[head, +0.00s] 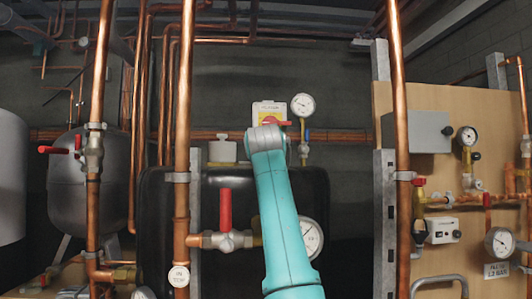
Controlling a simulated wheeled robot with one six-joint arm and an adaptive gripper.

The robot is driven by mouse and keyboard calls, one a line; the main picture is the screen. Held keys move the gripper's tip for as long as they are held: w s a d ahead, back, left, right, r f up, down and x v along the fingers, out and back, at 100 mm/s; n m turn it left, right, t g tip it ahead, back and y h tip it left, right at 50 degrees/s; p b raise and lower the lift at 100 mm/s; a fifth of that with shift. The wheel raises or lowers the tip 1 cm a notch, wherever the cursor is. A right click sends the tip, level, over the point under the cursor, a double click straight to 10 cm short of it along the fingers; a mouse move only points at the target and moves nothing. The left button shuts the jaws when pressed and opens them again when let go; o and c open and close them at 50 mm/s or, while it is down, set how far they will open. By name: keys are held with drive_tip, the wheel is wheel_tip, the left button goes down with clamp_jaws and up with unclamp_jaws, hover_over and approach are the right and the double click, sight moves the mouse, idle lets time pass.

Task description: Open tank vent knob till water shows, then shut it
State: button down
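A black tank (160,215) stands in the middle, partly behind my arm. A pale cap-like piece (222,150) sits at its top, left of my arm. A small blue piece (307,136) shows on the fitting below a round gauge (303,105), right of my arm's top end. I cannot tell which piece, if any, is the vent knob. My teal arm rises in front of the tank, with its grey joint near the tank's top. My gripper is not visible, and no water shows.
A red-handled valve (225,212) and a large gauge (310,238) flank my arm. Upright copper pipes (184,100) and (398,100) stand on both sides. A grey vessel (80,185) is at left. A wooden board (450,130) at right carries gauges and a grey box (415,131).

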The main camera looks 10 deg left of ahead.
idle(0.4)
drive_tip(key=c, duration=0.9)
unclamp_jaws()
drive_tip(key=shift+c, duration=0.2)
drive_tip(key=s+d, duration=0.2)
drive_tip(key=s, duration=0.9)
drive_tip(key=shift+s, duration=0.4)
